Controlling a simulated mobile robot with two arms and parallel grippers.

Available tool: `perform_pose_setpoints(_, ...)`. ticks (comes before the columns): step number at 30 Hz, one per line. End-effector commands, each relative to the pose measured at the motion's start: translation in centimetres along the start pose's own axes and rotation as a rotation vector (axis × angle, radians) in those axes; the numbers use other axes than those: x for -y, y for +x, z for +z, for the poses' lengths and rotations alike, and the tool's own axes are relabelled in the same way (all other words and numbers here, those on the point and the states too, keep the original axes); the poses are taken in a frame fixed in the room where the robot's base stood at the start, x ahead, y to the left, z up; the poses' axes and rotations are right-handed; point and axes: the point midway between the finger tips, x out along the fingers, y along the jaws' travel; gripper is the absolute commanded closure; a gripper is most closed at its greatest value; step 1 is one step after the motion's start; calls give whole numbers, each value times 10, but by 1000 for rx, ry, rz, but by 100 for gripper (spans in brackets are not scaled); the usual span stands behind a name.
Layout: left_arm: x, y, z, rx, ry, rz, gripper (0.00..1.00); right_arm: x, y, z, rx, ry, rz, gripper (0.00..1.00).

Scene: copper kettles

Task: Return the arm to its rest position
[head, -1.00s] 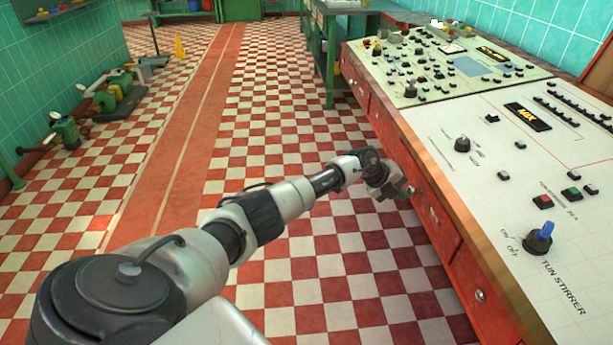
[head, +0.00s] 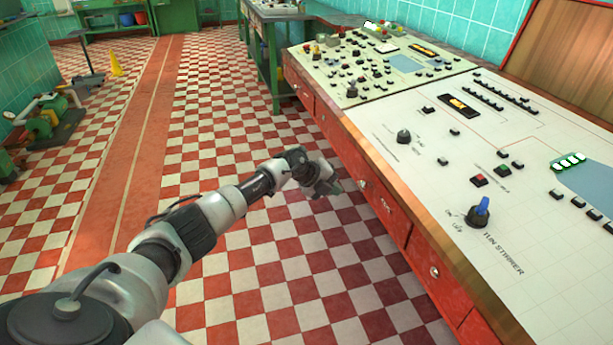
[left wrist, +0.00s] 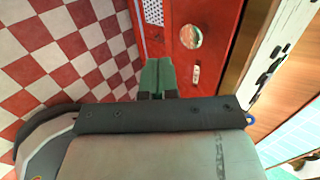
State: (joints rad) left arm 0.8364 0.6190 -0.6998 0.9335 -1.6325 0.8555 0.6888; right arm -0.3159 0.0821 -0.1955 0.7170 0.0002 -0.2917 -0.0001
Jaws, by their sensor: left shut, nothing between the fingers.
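My left arm comes in from the lower left in the head view. Its gripper (head: 333,188) hangs over the checkered floor, just left of the red front of the control desk (head: 408,232). In the left wrist view, the green fingers of my left gripper (left wrist: 158,75) are together with nothing between them. They point toward the red desk front (left wrist: 213,20), which has a round knob and a small pale label. My right gripper is in neither view.
The desk top (head: 395,160) carries switches and a blue-handled tun stirrer knob (head: 480,211). A green table (head: 262,50) stands beyond. Green machinery (head: 45,120) and a yellow cone (head: 116,64) are at the left. The checkered floor between is open.

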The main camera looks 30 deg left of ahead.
Motion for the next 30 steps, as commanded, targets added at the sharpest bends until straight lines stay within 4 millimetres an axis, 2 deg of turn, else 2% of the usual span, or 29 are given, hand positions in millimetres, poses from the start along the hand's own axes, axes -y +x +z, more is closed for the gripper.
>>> perform_pose_setpoints(4,0,-34,0,0,1,5,100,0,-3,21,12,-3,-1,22)
perform_pose_setpoints(9,-1,-63,0,0,1,5,100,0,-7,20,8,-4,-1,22)
perform_pose_setpoints(13,-1,-76,0,-1,-1,4,100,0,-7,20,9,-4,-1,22)
perform_pose_setpoints(18,-1,-81,-1,-3,-1,4,100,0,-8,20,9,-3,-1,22)
perform_pose_setpoints(22,-3,-78,-3,-10,-14,-6,100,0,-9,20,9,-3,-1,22)
perform_pose_setpoints(25,-11,-61,-16,-43,-83,-65,100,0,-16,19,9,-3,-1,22)
perform_pose_setpoints(28,-34,-31,-39,-76,-248,-178,100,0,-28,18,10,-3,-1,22)
perform_pose_setpoints(30,-63,-9,-56,-63,-420,-262,100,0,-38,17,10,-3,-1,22)
